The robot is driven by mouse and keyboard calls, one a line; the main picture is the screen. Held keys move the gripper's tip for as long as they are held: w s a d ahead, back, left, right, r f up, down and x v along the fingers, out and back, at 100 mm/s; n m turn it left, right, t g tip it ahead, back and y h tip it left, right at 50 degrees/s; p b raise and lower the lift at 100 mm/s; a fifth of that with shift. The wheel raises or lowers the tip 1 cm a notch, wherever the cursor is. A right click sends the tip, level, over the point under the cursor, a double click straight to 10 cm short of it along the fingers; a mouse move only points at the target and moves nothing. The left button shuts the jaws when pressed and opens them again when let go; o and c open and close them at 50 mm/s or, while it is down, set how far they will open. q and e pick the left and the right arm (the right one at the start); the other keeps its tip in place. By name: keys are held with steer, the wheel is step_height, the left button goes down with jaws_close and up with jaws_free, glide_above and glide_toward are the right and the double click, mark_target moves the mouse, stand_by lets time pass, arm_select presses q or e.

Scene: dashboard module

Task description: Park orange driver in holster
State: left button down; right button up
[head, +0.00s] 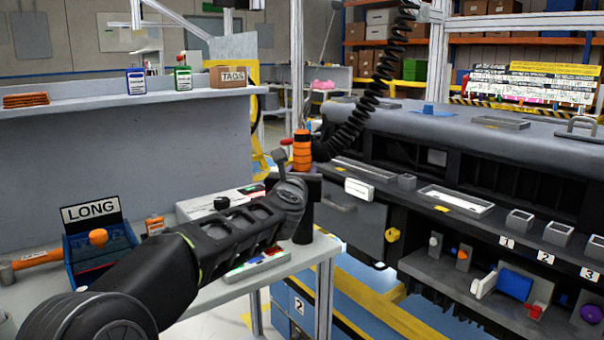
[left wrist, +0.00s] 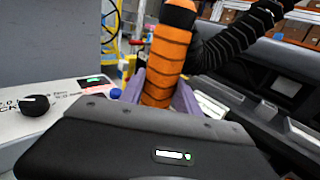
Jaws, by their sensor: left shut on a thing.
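The orange driver (head: 302,150) has dark bands and stands about upright at the right end of the bench. My left gripper (head: 300,172) is shut on it. In the left wrist view the driver (left wrist: 165,62) is between the two purple fingers (left wrist: 165,95), and its lower end is hidden by the gripper body. A dark upright cylinder (head: 304,222) shows below the gripper at the bench edge. I cannot tell whether it is the holster or part of the driver. A black coiled hose (head: 360,105) runs from the driver up to the right. My right gripper is not in view.
A white control box with a black knob (head: 222,203) sits on the bench beside my arm. A blue bin marked LONG (head: 128,238) and an orange-handled hammer (head: 38,259) are at left. The dashboard module (head: 470,160) fills the right side.

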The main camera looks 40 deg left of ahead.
arm_select(q)
steer(key=shift+f, duration=0.1)
stand_by(0.5)
steer(key=c, duration=0.8)
jaws_free()
steer(key=shift+f, duration=0.1)
steer(key=shift+s, duration=0.1)
steer(key=b+v, duration=0.1)
steer(key=v, duration=0.6)
steer(key=shift+s+d, duration=0.15)
steer(key=shift+s, duration=0.1)
